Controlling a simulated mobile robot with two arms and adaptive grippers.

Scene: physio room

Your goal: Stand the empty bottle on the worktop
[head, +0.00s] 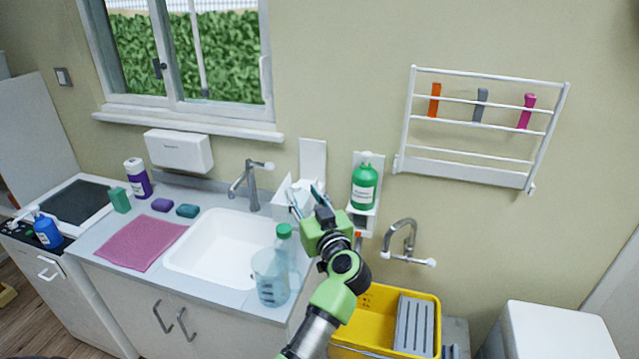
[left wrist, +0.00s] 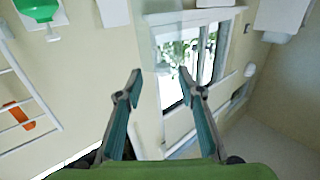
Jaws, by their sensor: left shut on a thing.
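A clear bottle with a green cap (head: 284,233) stands upright on the worktop (head: 238,300), at the right of the sink. A clear jug (head: 270,278) partly hides it. A full-looking green bottle (head: 364,186) sits in a wall holder, also at the top left of the left wrist view (left wrist: 38,8). My left gripper (head: 305,190) is in front of the wall, above and right of the clear bottle. My right gripper is out of view.
The white sink (head: 220,245) takes up the worktop's middle, with a tap (head: 250,185) behind. A pink cloth (head: 140,243), soaps and a purple-white bottle (head: 138,178) are at left. A yellow tub (head: 375,325) is right of the cabinet.

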